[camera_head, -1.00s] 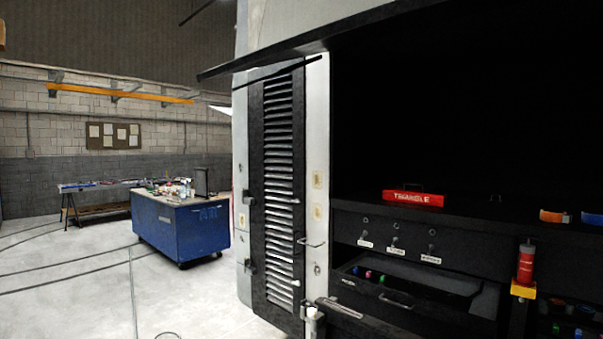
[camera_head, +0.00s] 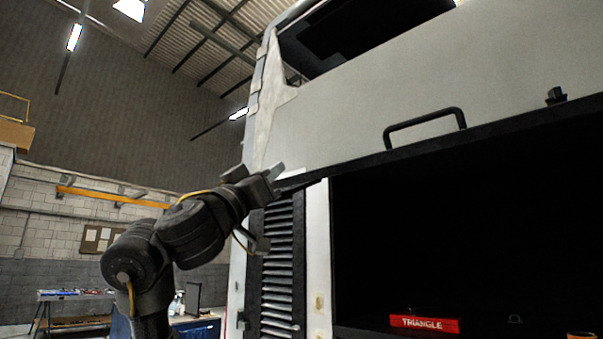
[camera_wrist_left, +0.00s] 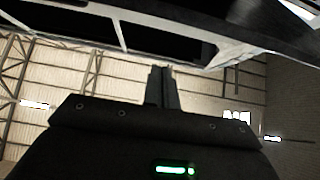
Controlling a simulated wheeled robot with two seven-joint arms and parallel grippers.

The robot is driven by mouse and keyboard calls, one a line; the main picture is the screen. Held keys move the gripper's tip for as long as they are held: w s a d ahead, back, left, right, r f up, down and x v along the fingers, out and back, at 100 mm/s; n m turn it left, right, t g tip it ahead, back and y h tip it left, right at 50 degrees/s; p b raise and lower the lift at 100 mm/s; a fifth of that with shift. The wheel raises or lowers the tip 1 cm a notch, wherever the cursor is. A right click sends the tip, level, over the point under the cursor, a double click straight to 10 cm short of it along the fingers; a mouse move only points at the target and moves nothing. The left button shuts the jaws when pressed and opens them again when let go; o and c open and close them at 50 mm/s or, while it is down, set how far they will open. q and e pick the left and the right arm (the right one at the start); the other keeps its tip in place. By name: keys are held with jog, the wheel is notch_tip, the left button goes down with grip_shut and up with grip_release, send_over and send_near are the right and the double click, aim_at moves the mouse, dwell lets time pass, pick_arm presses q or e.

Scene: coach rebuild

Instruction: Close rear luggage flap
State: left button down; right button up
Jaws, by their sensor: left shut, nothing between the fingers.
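The rear luggage flap (camera_head: 370,105) of the coach is raised, a pale grey panel with a black bar handle (camera_head: 425,124) near its dark lower edge. The luggage bay (camera_head: 450,230) below it is open and dark inside. My left gripper (camera_head: 277,171) is raised at the left end of the flap's lower edge, left of the handle. I cannot tell whether it touches the flap. In the left wrist view its fingers (camera_wrist_left: 162,86) are together and empty, pointing up toward the coach body. My right gripper is not in view.
A louvred black panel (camera_head: 281,265) stands left of the bay. A red box marked TRIANGLE (camera_head: 424,323) lies on the bay floor. A blue workbench (camera_head: 195,329) and a table (camera_head: 75,296) stand at the back left.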

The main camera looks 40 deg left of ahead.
pick_arm(q)
jog(key=p+x, duration=0.8)
jog(key=x, duration=0.3)
jog(key=f, duration=0.4)
jog(key=shift+w+a+f+p, duration=0.1)
jog(key=shift+w+f+p, duration=0.05)
jog(key=shift+w+p, duration=0.25)
jog(key=shift+s, duration=0.1)
